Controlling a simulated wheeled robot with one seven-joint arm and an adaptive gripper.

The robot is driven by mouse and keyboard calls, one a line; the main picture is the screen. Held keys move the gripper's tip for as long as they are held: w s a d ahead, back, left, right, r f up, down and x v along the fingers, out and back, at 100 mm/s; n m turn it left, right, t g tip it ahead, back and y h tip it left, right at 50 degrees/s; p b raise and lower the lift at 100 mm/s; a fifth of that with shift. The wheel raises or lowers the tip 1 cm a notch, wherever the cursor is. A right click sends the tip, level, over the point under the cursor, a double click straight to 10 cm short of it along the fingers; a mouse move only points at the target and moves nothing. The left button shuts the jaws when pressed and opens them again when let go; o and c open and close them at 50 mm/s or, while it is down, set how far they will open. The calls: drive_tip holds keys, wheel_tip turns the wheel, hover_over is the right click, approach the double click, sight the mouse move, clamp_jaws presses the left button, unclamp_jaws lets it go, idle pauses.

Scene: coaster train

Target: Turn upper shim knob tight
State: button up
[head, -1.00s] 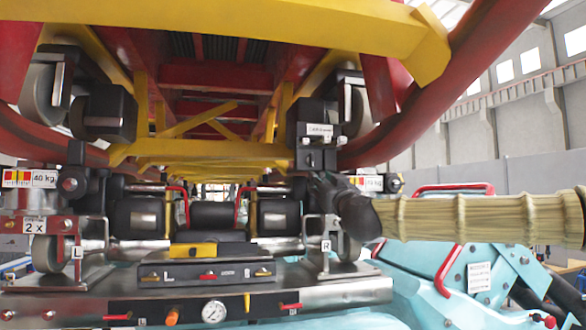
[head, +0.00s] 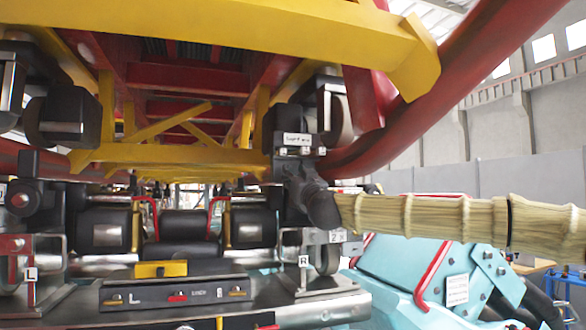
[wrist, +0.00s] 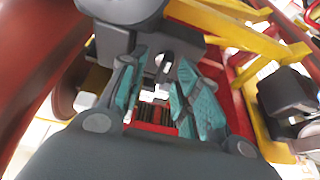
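The dark block with the white label (head: 297,139) hangs under the yellow frame, right of centre in the head view. My gripper (head: 291,167) reaches up just below this block, at the end of my tan-sleeved arm. Its fingers are too small and dark to make out in the head view. In the wrist view, my gripper (wrist: 158,100) has its two teal-padded fingers apart. A small dark knob-like part with a bright face (wrist: 163,62) shows between the fingertips. I cannot tell whether the pads touch it, or whether it is the upper shim knob.
The yellow frame (head: 180,156) and curved red rail (head: 440,100) are close above my arm. A bracket marked R (head: 304,262) stands below my gripper. A control panel with small levers (head: 175,294) is lower left. Teal machinery with a red handle (head: 433,272) lies below my arm.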

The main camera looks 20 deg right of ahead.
drive_tip(key=shift+w+r+p, duration=0.6)
drive_tip(key=shift+r+p, duration=0.05)
drive_tip(key=shift+r, duration=0.25)
drive_tip(key=shift+w+a, duration=0.1)
drive_tip(key=shift+a, duration=0.25)
clamp_jaws()
drive_tip(key=shift+d, duration=0.1)
drive_tip(key=shift+d, duration=0.1)
